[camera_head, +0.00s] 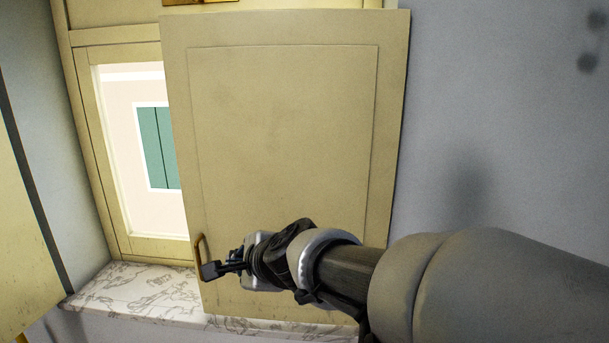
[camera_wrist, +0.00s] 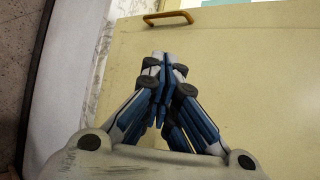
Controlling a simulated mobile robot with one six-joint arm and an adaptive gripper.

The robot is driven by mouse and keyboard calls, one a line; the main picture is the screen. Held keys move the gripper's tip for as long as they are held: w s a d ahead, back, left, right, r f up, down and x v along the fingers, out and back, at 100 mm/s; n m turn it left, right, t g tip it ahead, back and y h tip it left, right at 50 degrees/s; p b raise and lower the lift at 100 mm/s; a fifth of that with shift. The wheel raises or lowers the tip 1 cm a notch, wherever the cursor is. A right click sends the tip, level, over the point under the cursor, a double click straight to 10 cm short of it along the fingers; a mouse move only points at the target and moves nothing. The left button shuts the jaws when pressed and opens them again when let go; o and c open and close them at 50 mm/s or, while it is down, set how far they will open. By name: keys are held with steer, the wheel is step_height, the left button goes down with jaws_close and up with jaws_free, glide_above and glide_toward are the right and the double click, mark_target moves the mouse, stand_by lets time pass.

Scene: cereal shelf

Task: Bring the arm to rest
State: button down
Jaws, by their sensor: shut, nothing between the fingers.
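My gripper (camera_head: 212,270) is at the lower left of a beige panelled door (camera_head: 285,140) in the head view, close to the door's bronze handle (camera_head: 200,246). My arm reaches in from the lower right, in front of the door. In the wrist view my gripper (camera_wrist: 163,65) has its fingers together and empty. The handle (camera_wrist: 155,22) shows beyond the fingertips in that view, apart from them. The door face (camera_wrist: 250,75) fills the right of the wrist view.
A window (camera_head: 145,150) with green shutters beyond it is at the left, partly covered by the door. A marbled sill (camera_head: 135,292) runs below. A beige panel (camera_head: 20,240) stands at the far left. A bare grey wall (camera_head: 500,130) is at the right.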

steer(key=s+d+f+n+g+h+b, duration=0.1)
steer(key=s+d+f+n, duration=0.3)
steer(key=s+d, duration=0.4)
steer(key=s+d+f+n+g+h+b, duration=0.2)
steer(key=s+d+n, duration=0.4)
steer(key=s+d, duration=0.3)
steer(key=s+d+f+n+g+h+b, duration=0.1)
steer(key=s+d+f+n+h, duration=0.2)
steer(key=s+d+f+n, duration=0.2)
steer(key=s+d+f, duration=0.2)
steer(key=s+d, duration=0.2)
steer(key=s, duration=0.1)
steer(key=shift+s+n+g+h+b, duration=0.3)
steer(key=shift+s+g, duration=0.05)
steer(key=shift+g, duration=0.05)
steer(key=shift+f, duration=0.1)
